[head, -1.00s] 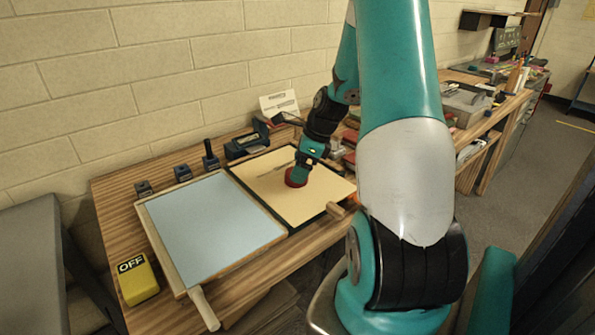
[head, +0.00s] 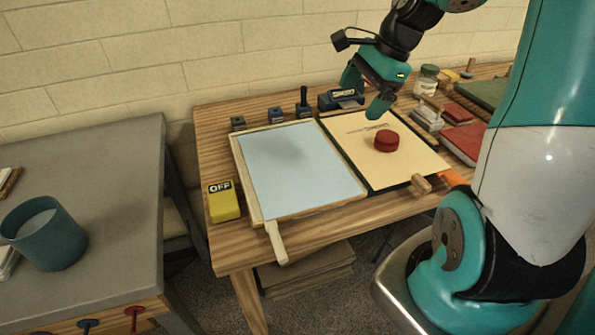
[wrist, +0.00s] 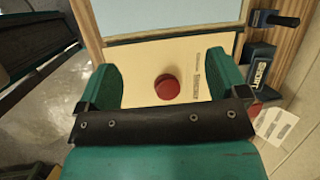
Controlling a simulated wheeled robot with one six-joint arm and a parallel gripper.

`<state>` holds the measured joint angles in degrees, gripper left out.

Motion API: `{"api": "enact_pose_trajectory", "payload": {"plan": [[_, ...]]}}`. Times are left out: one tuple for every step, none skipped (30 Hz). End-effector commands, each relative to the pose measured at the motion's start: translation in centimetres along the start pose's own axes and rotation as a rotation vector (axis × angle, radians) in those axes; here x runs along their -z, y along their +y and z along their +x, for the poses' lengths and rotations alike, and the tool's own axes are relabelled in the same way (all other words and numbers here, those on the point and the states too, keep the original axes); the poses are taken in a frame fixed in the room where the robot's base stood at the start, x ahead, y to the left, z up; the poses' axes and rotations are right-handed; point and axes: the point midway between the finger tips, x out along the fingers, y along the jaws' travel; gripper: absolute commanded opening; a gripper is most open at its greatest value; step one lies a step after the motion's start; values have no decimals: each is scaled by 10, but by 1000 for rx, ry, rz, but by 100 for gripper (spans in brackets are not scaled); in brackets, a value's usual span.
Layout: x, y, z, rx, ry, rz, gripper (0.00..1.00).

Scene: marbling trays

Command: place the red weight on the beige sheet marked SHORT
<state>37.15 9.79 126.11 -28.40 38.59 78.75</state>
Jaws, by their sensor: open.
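The red weight (head: 386,142), a short round disc, lies on the beige sheet (head: 408,164) to the right of the pale blue tray. The sheet has small printed marks near its far edge that I cannot read clearly. My gripper (head: 366,93) is open and empty above the sheet's far side, clear of the weight. In the wrist view the red weight (wrist: 167,87) shows between the two spread teal fingers of my gripper (wrist: 165,82), with beige sheet (wrist: 190,56) visible around it.
The pale blue tray (head: 244,166) has a wooden rim and a handle at the front. A yellow OFF block (head: 223,202) stands to its left. Small dark stamps and a dark blue device (head: 341,98) line the back. A grey table (head: 125,170) with a blue cup (head: 45,236) stands left.

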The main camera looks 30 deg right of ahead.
Motion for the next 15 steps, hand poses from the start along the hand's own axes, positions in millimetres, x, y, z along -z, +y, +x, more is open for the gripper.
{"api": "enact_pose_trajectory", "payload": {"plan": [[-50, 8, 4, -27, -20, -271, 92], [-75, 15, 6, -41, -34, -430, 92], [-106, 28, 8, -58, -55, -642, 92], [-128, 39, 9, -69, -72, -800, 92], [-148, 52, 9, -78, -92, -956, 92], [-171, 70, 10, -88, -119, -1155, 92], [-186, 84, 10, -92, -140, -1299, 92], [-200, 97, 9, -95, -161, -1434, 92], [-214, 115, 8, -97, -189, -1600, 92], [-223, 128, 8, -96, -209, -1713, 92], [-230, 139, 7, -94, -228, -1815, 92], [-237, 153, 6, -92, -251, -1934, 92], [-241, 161, 5, -90, -267, -2010, 92], [-245, 169, 4, -87, -280, -2073, 92], [-248, 177, 4, -84, -295, -2142, 92]]}}
